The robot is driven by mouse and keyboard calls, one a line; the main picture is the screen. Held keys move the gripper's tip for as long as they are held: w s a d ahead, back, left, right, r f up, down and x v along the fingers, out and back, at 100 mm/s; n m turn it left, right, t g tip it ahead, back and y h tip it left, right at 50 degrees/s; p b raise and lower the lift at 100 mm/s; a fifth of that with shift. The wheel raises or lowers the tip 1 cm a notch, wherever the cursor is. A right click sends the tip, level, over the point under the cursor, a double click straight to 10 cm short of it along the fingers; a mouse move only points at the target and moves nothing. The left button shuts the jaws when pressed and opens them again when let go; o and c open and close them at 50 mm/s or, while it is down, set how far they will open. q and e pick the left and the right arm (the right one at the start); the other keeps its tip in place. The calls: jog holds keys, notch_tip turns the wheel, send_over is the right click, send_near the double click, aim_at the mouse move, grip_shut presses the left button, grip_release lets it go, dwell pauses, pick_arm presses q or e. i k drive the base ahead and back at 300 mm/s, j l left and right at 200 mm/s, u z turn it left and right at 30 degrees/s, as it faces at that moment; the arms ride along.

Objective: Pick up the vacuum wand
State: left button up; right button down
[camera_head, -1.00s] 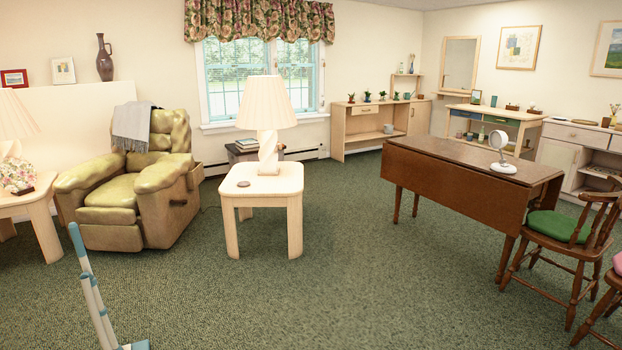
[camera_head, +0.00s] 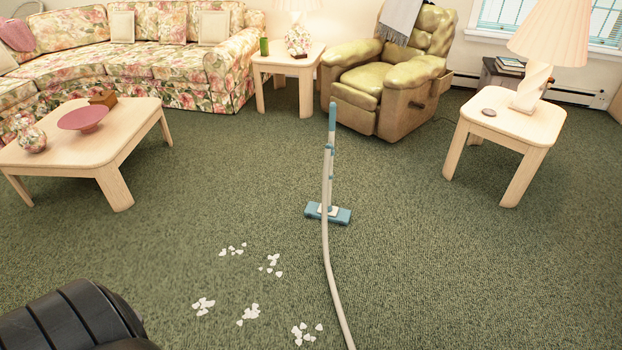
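The vacuum wand (camera_head: 331,152) stands nearly upright on the green carpet near the middle of the head view. It has a blue handle at the top, a pale tube, and a flat blue floor head (camera_head: 341,215) resting on the carpet. A pale hose (camera_head: 332,275) runs from the wand down to the bottom edge of the view. Neither of my grippers is in view, and nothing is seen holding the wand.
Several clusters of white scraps (camera_head: 252,313) lie on the carpet left of the hose. A coffee table (camera_head: 120,155) with a pink bowl (camera_head: 82,118) stands at left. A green armchair (camera_head: 385,85) and side table (camera_head: 505,122) stand behind and right. Carpet around the wand is clear.

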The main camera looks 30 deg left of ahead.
aim_at(341, 216)
jog(key=u, duration=0.95)
jog(key=i+u, duration=0.1)
jog(key=i, duration=0.8)
